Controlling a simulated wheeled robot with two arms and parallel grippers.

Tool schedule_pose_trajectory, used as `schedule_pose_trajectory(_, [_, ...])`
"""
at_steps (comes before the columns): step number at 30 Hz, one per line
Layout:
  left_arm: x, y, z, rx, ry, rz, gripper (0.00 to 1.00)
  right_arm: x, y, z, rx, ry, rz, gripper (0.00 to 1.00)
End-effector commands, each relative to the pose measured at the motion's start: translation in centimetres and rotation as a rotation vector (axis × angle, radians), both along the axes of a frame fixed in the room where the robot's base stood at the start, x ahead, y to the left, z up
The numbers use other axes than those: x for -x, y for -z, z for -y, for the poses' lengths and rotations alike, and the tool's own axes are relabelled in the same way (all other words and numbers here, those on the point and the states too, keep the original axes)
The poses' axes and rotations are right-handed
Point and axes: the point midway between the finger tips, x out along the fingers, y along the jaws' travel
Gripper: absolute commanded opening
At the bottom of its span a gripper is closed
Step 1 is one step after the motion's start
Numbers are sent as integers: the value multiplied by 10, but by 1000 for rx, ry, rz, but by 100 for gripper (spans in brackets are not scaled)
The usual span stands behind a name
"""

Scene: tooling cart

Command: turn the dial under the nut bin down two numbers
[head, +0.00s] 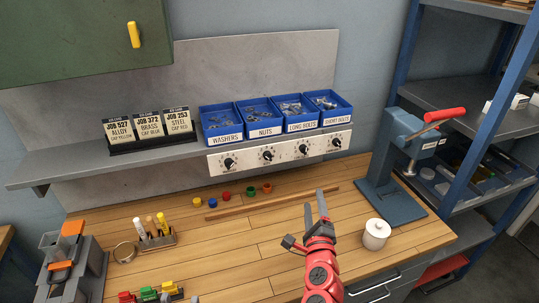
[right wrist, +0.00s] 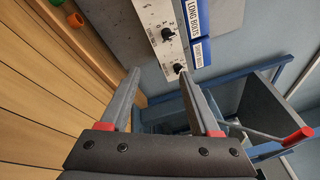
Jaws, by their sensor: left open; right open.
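The nuts bin (head: 264,120) is the second blue bin from the left on the shelf. Its dial (head: 268,156) is a black knob on the pale panel under the NUTS label. Its pointer and numbers are too small to read. My right gripper (head: 314,198) is open and empty over the bench, below and to the right of that dial, touching nothing. In the right wrist view its fingers (right wrist: 158,88) are spread, with the long bolts dial (right wrist: 168,33) and short bolts dial (right wrist: 179,68) beyond them. The nuts dial is not seen there. My left gripper is not in view.
The washers dial (head: 229,163) is left of the nuts dial. A wooden strip (head: 270,202) and coloured caps lie on the bench below. A white jar (head: 375,234) and a blue press (head: 392,190) stand right. Job cards (head: 149,126) stand on the shelf's left.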

Motion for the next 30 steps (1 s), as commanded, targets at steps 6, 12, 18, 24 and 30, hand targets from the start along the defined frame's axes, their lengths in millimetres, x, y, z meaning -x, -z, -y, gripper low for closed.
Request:
schedule_pose_trajectory(6, [0, -8, 0, 0, 0, 0, 50, 4, -28, -52, -341, -263, -72, 63])
schedule_pose_trajectory(12, [0, -10, 0, 0, 0, 0, 50, 5, -35, -68, -422, -334, -94, 63])
schedule_pose_trajectory(18, [0, -14, 0, 0, 0, 0, 50, -15, -35, -73, -420, -331, -94, 63])
schedule_pose_trajectory(24, [0, -20, 0, 0, 0, 0, 50, -43, -37, -82, -414, -332, -91, 63])
schedule_pose_trajectory(30, [0, -28, 0, 0, 0, 0, 50, -69, -37, -92, -413, -335, -93, 63])
